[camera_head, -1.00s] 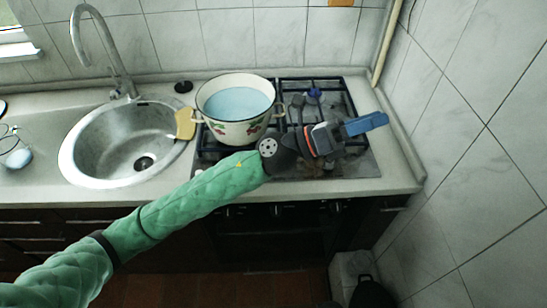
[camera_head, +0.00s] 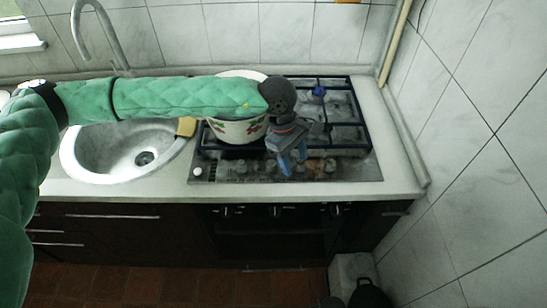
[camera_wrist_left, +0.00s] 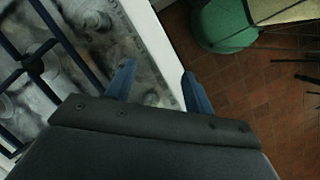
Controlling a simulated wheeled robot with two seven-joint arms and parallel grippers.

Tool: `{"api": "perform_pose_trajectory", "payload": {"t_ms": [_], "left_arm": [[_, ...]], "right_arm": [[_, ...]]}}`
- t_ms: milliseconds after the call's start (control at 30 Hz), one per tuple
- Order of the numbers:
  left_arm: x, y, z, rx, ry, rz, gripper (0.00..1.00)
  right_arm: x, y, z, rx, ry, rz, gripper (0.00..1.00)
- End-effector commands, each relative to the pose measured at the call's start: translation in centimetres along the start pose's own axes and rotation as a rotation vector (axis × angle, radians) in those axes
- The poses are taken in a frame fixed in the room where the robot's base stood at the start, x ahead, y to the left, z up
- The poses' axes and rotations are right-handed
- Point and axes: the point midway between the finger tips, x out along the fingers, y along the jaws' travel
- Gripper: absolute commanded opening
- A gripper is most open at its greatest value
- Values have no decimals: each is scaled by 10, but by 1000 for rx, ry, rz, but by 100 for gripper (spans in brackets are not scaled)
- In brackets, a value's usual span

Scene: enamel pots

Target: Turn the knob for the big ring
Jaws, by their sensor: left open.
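The gas hob (camera_head: 366,172) has a row of small knobs (camera_head: 314,165) along its front strip. I cannot tell which knob belongs to the big ring. My left gripper (camera_head: 292,163) is open, its blue fingers pointing down over the front strip near the middle knobs. It hides part of the row. In the left wrist view the two blue fingers (camera_wrist_left: 160,83) stand apart with nothing visible held between them. The hob's front edge and blurred shapes of knobs (camera_wrist_left: 97,18) lie by the left finger. My right gripper is out of view.
A white enamel pot (camera_head: 236,131) stands on the hob's left side, partly hidden by my green-sleeved arm. A blue item (camera_head: 319,91) sits on a back burner. A yellow sponge-like item (camera_head: 186,127) lies between sink (camera_head: 100,165) and hob. A tiled wall (camera_head: 470,150) bounds the right.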

Motion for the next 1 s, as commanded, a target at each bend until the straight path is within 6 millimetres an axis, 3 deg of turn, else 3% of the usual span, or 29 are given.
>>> {"api": "perform_pose_trajectory", "payload": {"t_ms": [33,100,300,467,600,1000], "left_arm": [[-6,0,-20,11,72,-13,53],[-13,-2,-42,22,154,-32,53],[-26,-5,-75,37,273,-61,53],[-21,-6,-79,37,284,-66,53],[-7,-7,-83,37,283,-67,53],[36,-9,-95,38,281,-65,53]], "right_arm": [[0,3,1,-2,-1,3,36],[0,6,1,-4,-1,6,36],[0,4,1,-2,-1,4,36],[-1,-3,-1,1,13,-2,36],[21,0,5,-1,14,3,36],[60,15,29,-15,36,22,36]]}}
